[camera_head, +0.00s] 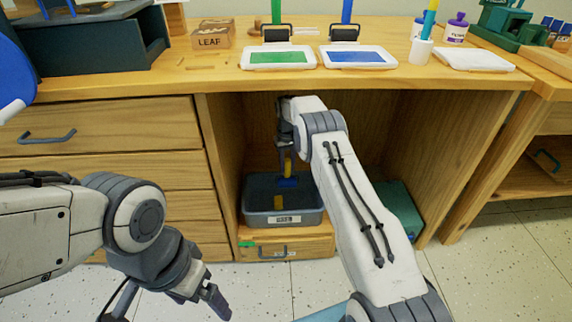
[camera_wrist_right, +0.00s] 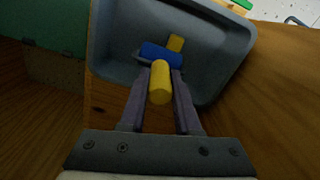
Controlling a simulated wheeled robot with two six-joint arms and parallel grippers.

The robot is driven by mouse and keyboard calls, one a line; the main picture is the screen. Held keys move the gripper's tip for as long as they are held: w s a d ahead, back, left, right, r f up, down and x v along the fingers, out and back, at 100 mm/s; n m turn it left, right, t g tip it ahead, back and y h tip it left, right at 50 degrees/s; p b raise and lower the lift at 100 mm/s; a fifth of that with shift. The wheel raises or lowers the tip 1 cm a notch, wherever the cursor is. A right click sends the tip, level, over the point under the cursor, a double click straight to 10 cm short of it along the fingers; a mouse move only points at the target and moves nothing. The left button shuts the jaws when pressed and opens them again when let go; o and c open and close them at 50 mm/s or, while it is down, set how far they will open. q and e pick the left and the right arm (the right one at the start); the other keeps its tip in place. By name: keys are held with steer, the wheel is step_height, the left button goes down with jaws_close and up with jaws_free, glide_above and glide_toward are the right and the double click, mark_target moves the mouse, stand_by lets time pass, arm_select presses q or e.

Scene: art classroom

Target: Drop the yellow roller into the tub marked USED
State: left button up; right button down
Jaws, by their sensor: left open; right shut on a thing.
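The yellow roller (camera_head: 288,164) has a yellow handle and a blue end. My right gripper (camera_head: 286,158) is shut on its handle and holds it upright with the blue end down, over the grey-blue tub (camera_head: 310,217). The tub's front label is too small to read surely. In the right wrist view the handle (camera_wrist_right: 159,84) sits between the fingers (camera_wrist_right: 158,88) and the blue end lies within the tub's rim (camera_wrist_right: 97,50). I cannot tell whether it touches the bottom. Another yellow piece (camera_wrist_right: 175,42) shows in the tub. My left gripper (camera_head: 214,298) is open and empty, low before the drawers.
The tub stands on a low wooden drawer box (camera_head: 315,243) inside an open bay below the counter (camera_head: 420,77). A green bin (camera_head: 399,203) stands right of it, partly behind my right arm. Paint trays with green (camera_head: 278,57) and blue (camera_head: 357,57) sit above.

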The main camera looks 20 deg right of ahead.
mark_target(288, 174)
step_height(288, 174, down, 4)
steer(key=b, duration=0.2)
steer(key=shift+d+f+b, duration=0.1)
steer(key=shift+f+b, duration=0.1)
steer(key=shift+b, duration=0.2)
steer(key=c, duration=0.5)
jaws_free()
steer(key=shift+c, duration=0.2)
